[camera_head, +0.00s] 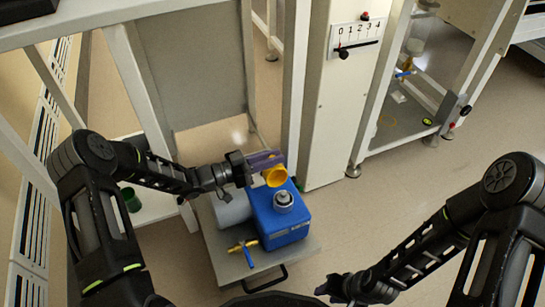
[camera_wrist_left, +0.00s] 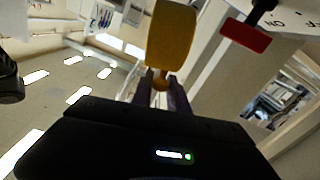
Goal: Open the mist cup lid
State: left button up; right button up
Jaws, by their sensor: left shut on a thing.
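A blue box-shaped unit (camera_head: 280,224) stands on a low grey platform. A round grey and white fitting (camera_head: 283,201) is on its top. A yellow cup-shaped lid (camera_head: 275,177) is just behind and above that fitting, apart from it in the picture. My left gripper (camera_head: 268,163) is shut on the yellow lid. In the left wrist view my fingertips (camera_wrist_left: 161,92) close on the narrow stem of the yellow lid (camera_wrist_left: 172,38). I cannot tell whether the lid is hinged to the unit. My right gripper (camera_head: 332,288) is low at the front, away from the unit; its fingers are unclear.
A grey cylinder (camera_head: 231,209) lies beside the blue unit. A brass valve with a blue handle (camera_head: 245,249) is on the platform (camera_head: 223,262) in front. A white post panel with a 0–4 scale (camera_head: 355,40) stands behind.

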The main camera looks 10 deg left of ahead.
pick_arm(q)
grip_shut()
dwell(0.8)
